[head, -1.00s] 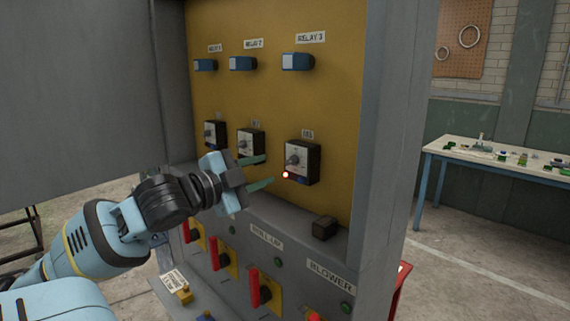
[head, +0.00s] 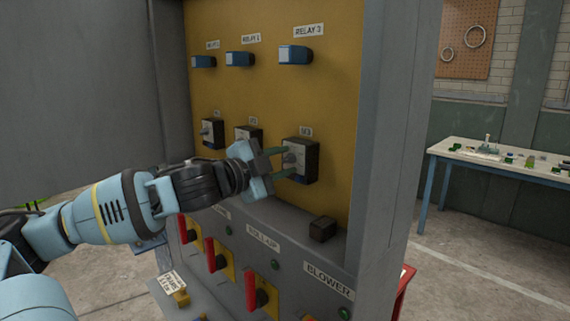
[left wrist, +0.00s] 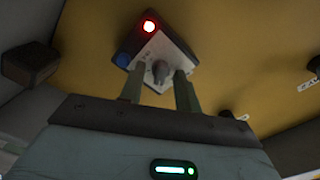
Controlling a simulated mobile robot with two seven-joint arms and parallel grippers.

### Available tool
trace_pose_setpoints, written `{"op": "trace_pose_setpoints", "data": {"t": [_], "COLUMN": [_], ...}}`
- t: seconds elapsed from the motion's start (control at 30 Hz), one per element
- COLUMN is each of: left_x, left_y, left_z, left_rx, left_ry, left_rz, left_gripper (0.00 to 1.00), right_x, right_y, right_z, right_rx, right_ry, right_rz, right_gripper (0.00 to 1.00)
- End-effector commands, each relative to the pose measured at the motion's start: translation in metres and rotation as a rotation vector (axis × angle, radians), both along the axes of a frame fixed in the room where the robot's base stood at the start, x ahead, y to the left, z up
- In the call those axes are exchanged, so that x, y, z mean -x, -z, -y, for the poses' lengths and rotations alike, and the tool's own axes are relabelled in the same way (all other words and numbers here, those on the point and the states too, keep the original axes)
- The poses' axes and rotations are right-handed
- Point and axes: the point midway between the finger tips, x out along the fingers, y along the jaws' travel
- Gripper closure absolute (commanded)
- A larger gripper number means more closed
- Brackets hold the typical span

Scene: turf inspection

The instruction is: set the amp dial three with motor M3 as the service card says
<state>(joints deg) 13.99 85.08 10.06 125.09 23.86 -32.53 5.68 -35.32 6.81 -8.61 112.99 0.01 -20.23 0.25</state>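Amp dial three (head: 308,163) is a dark box with a pale face and grey knob, on the yellow panel below the RELAY 3 label. My left gripper (head: 284,163) is at its face, with greenish fingers apart. In the left wrist view the fingers (left wrist: 159,86) stand either side of the knob (left wrist: 161,72), with gaps visible. How deep they reach is unclear. A red lamp (left wrist: 149,27) glows on the dial face, beside a blue patch. A white card (head: 172,281) lies on the lower ledge; its print is too small to read. My right gripper is out of view.
Two similar dials, one at the far left (head: 212,133), sit left of dial three. Blue relays (head: 294,54) are above. A dark block (head: 322,229) stands on the ledge below. Red-handled switches (head: 251,290) line the lower front. A workbench (head: 500,160) stands at right.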

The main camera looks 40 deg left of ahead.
Motion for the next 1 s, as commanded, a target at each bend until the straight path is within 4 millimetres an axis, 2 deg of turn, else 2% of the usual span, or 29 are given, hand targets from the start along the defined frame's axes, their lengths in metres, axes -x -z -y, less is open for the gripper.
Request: {"op": "trace_pose_setpoints", "data": {"t": [0.47,0.7,1.0], "left_x": [-0.0037,-0.0037,-0.0035], "left_y": [-0.0005,-0.0005,-0.0007], "left_z": [-0.0007,-0.0007,-0.0007], "left_rx": [0.000,0.000,-0.033], "left_ry": [-0.001,-0.001,0.000], "left_rz": [0.001,0.001,0.004], "left_gripper": [0.67,0.99,1.00], "right_x": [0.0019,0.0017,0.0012], "right_y": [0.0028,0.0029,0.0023], "right_z": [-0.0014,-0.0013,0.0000], "right_rx": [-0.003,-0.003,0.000], "right_ry": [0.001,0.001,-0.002], "right_rz": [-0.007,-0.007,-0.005], "right_gripper": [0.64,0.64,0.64]}}
